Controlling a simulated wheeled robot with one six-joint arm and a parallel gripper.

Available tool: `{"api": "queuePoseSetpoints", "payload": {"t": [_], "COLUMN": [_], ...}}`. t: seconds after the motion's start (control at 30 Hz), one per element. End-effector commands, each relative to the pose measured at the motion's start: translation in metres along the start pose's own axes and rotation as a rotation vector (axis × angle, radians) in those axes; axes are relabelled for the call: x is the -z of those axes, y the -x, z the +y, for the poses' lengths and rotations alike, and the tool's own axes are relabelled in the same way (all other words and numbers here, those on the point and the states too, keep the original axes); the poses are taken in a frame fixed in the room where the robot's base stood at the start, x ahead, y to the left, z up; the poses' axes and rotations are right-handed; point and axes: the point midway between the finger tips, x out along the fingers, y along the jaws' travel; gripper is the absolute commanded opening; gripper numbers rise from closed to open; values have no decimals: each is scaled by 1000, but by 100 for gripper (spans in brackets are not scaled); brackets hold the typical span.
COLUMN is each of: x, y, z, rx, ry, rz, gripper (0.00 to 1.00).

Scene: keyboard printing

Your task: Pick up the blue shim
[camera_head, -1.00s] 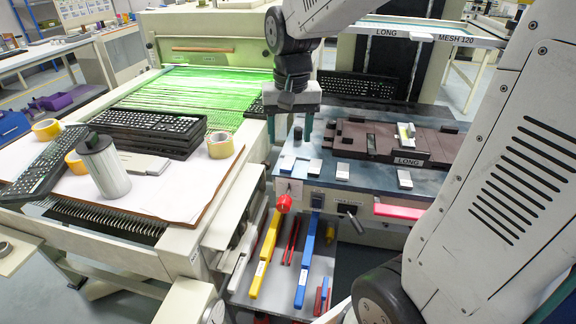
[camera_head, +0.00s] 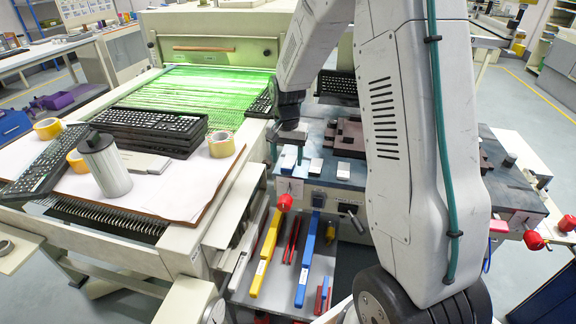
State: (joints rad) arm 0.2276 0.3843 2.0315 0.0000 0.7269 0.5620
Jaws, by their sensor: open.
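A long blue bar (camera_head: 308,260), which looks like the blue shim, lies on the grey lower shelf (camera_head: 277,290) under the machine's front. It has a small white label. A short blue piece (camera_head: 325,292) beside a red one lies farther forward on the same shelf; I cannot tell whether it is also a shim. My gripper (camera_head: 286,153) is open and points down at the left end of the printing machine's upper deck. It is above and behind the long blue bar, well apart from it. No object shows between its fingers.
A yellow bar (camera_head: 265,255) lies left of the blue bar, with thin red tools (camera_head: 291,240) between them. A red knob (camera_head: 284,202) and a black-handled lever (camera_head: 350,215) stick out above the shelf. My arm hides much of the deck at right.

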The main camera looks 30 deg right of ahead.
Motion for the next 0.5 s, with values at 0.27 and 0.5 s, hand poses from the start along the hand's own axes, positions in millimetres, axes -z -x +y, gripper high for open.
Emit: {"api": "queuePoseSetpoints", "payload": {"t": [0.27, 0.5], "x": [0, 0], "y": [-21, -21], "z": [0, 0], "rx": [1, 1], "ry": [0, 1], "rz": [1, 1], "gripper": [59, 37]}}
